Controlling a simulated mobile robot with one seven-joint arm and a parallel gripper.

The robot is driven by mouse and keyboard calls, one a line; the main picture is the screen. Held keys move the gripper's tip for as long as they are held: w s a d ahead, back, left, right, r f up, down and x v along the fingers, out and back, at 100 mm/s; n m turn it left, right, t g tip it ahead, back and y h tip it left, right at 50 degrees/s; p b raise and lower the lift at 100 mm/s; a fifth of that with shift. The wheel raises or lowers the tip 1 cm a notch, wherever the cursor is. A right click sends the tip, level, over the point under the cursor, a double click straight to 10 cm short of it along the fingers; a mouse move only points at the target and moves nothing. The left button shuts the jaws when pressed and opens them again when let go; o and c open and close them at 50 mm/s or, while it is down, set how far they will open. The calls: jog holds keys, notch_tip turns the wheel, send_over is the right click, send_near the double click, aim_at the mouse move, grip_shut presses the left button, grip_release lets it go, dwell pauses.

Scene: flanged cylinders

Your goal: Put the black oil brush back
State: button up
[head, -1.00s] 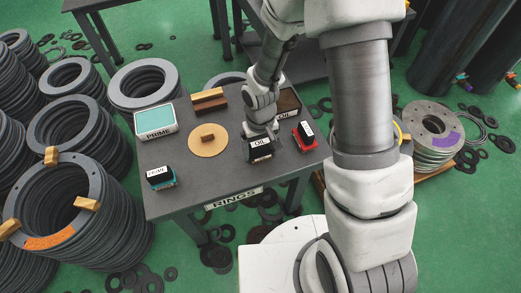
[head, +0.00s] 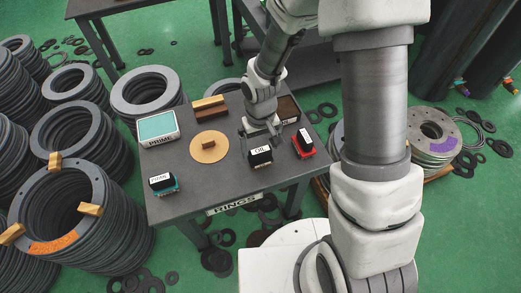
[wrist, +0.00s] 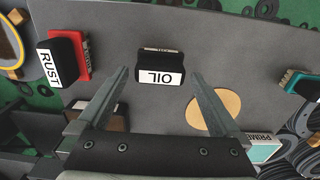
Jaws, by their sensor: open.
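The black oil brush (head: 260,157), with a white OIL label, stands on the grey table (head: 225,178) near its front edge. It also shows in the wrist view (wrist: 161,62), upper middle. My gripper (head: 263,133) is open and empty just behind and above the brush. In the wrist view its two fingers (wrist: 160,76) are spread wide, with the brush seen between and beyond their tips, apart from both. A dark brown tray (head: 288,107) is at the back right of the table, partly hidden by my arm.
A red-based RUST brush (head: 304,143) stands right of the oil brush. A teal-based PRIME brush (head: 163,184) and PRIME tray (head: 158,128) are farther left. Ring stacks (head: 75,215) surround the table's left.

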aim_at(261, 150)
notch_tip(261, 150, up, 7)
jog(key=shift+r+p, duration=0.15)
jog(key=shift+p, duration=0.85)
jog(key=s+d+r+m+t, duration=0.1)
jog(key=d+r, duration=0.2)
jog(key=r, duration=0.4)
jog(key=s+d+r+t, duration=0.1)
jog(key=d+r, duration=0.2)
jog(key=r, duration=0.4)
jog(key=s+d+r+m+t, duration=0.2)
jog(key=s+d+r+t, duration=0.1)
jog(key=s+r, duration=0.7)
jog(key=shift+s+d+r+t, duration=0.25)
jog(key=shift+d+r, duration=0.25)
jog(key=shift+d, duration=0.3)
notch_tip(261, 150, up, 19)
jog(key=p, duration=1.9)
jog(key=shift+r, duration=0.15)
